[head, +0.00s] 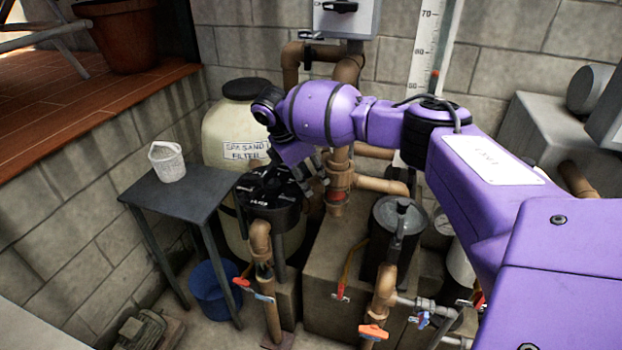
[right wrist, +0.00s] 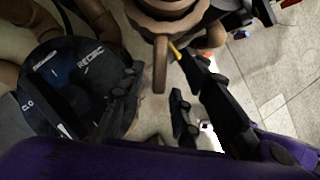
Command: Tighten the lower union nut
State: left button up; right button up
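A brown union nut (head: 341,181) sits on the vertical pipe just right of the black valve head in the head view. In the right wrist view a brown ringed fitting (right wrist: 165,18) with a lug pointing down is at the top centre; I take it to be this nut. My right gripper (head: 318,172) is just left of the pipe. In the right wrist view its dark fingers (right wrist: 158,82) stand apart, with the lug between them near the tips. Whether either finger touches the lug I cannot tell. My left gripper is not in view.
The black valve head (head: 268,188) is close beside the right gripper; its labels show in the right wrist view (right wrist: 75,85). A lidded black strainer (head: 398,215) stands to the right. A blue bucket (head: 212,290) stands below.

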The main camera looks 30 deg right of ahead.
jog(key=v, duration=1.1)
jog(key=shift+r, duration=0.25)
jog(key=shift+c, duration=0.3)
